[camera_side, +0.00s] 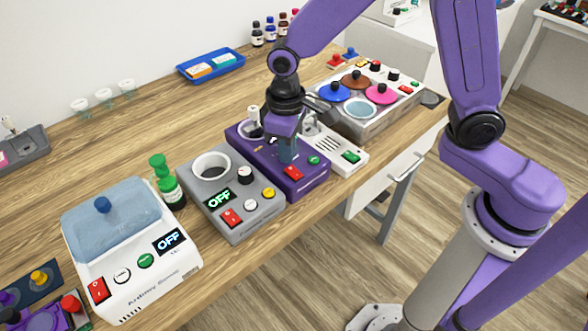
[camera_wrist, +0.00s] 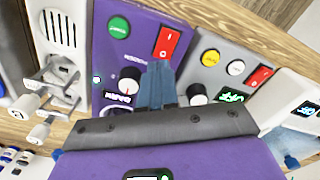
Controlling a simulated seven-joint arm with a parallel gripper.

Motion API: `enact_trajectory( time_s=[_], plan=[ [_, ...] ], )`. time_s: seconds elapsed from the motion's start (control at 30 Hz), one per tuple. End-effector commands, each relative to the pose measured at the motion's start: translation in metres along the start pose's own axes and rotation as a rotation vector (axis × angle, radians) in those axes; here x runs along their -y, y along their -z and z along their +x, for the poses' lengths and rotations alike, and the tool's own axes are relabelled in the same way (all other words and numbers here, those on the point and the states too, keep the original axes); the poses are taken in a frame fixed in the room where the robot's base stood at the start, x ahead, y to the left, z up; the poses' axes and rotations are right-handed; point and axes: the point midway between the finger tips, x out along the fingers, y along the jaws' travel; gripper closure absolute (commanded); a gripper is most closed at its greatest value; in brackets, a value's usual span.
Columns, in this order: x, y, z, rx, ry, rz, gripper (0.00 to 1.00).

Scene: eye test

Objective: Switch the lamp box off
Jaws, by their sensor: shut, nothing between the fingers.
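My gripper (camera_side: 288,156) is shut and empty, pointing down over the purple box (camera_side: 248,140). Its fingertips also show in the wrist view (camera_wrist: 156,82), close to the box's red rocker switch (camera_wrist: 167,42); whether they touch the box I cannot tell. This box (camera_wrist: 118,52) also has a green button (camera_wrist: 119,27) and a dark knob (camera_wrist: 130,77). The red switch shows in the side view (camera_side: 293,173) just in front of the fingers. I cannot tell for certain which box is the lamp box; the gripper hides part of the purple one.
A grey box (camera_side: 238,219) showing OFF stands left of the purple box. A white box (camera_side: 134,285) with a blue lid, also showing OFF, is further left. A white box (camera_side: 322,142) with a grille stands close on the right.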

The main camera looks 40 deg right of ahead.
Motion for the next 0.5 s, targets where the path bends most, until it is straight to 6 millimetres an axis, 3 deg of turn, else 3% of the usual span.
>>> enact_trajectory(
  time_s=[0.5],
  plan=[
    [0.0, 0.0, 0.0045, 0.001, 0.0, 0.0, 1.0]
  ],
)
